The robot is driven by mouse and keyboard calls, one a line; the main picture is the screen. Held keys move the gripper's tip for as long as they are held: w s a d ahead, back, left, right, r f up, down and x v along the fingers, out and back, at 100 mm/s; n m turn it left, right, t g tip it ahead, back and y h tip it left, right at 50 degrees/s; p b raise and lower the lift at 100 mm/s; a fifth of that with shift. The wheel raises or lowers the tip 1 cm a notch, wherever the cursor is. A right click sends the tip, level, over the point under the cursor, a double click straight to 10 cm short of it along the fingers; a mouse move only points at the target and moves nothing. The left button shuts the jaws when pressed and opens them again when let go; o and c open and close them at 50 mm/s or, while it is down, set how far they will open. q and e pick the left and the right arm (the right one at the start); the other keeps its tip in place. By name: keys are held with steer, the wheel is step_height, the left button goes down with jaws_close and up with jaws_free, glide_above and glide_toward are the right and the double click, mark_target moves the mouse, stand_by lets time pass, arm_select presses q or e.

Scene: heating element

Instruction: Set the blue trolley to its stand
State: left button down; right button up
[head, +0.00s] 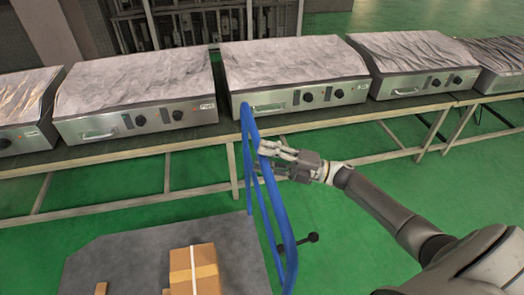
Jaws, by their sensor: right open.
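The blue trolley shows its tall tubular blue handle (276,209), which rises from the right side of a flat grey deck (120,262). The handle's top reaches the front edge of the bench in the picture. My right gripper (270,158) is open, with its fingers around or just beside the upper part of the handle; I cannot tell whether they touch it. My left gripper is not in view. I cannot make out a separate stand for the trolley.
A taped cardboard box (194,270) sits on the deck, with smaller brown pieces near it. A long bench (130,154) carries several metal heating units (295,70) behind the trolley. The green floor (350,240) is mostly clear at right.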

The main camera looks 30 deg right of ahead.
steer(key=shift+w+a+r, duration=0.1)
steer(key=shift+w+a, duration=0.3)
steer(key=shift+a, duration=0.05)
jaws_close()
